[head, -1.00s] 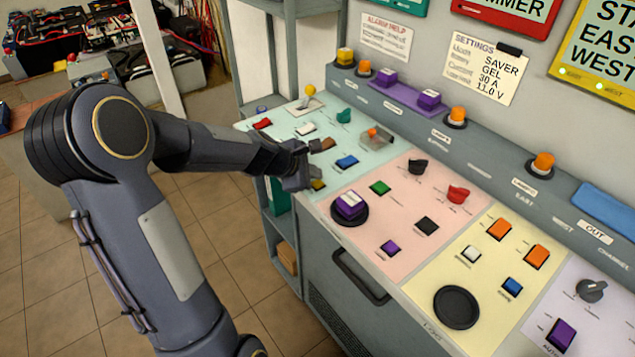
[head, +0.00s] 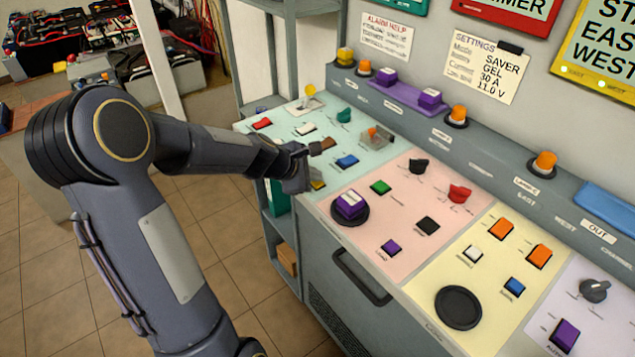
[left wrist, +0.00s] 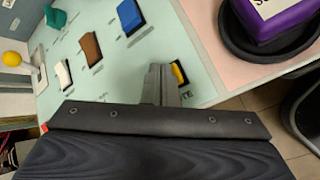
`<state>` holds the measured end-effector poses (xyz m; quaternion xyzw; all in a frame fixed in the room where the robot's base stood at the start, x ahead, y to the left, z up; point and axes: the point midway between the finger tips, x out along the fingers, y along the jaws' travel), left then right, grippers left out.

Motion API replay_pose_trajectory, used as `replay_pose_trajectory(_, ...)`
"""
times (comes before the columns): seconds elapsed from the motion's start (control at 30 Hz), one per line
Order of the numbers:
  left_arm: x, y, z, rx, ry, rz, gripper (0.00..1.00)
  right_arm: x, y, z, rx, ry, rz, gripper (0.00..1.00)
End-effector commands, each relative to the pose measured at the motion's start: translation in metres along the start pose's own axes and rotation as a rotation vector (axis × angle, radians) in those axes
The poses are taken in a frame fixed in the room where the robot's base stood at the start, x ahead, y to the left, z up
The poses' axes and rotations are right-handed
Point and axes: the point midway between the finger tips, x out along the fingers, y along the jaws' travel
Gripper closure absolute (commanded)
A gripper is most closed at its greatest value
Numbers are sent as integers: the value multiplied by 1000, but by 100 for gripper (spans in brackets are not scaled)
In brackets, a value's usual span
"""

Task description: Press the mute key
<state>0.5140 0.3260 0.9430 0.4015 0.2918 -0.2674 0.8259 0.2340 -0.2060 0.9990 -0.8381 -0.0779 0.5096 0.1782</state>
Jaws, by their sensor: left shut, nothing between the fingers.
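A small yellow key (head: 318,185) sits at the near edge of the pale green panel section, partly hidden by my left gripper (head: 299,185). In the left wrist view the yellow key (left wrist: 178,72) lies just right of my shut, empty left gripper (left wrist: 160,78). Printed letters ending in "TE" show by that key; the rest of the word is hidden. The fingers point down toward the panel close beside the key. I cannot tell whether they touch it. My right gripper is not in view.
Close by are a brown key (head: 328,143), a blue key (head: 346,161), a white key (head: 305,128) and a large purple button (head: 350,205) on a black base. A raised ledge with orange lamps (head: 458,113) runs along the back.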

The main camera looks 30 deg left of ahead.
Motion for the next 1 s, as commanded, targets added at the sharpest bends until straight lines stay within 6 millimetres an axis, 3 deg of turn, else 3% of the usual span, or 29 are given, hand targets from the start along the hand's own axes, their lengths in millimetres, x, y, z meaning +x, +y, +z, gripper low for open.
replay_pose_trajectory(1.0,3,-2,-2,0,0,-1,100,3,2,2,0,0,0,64)
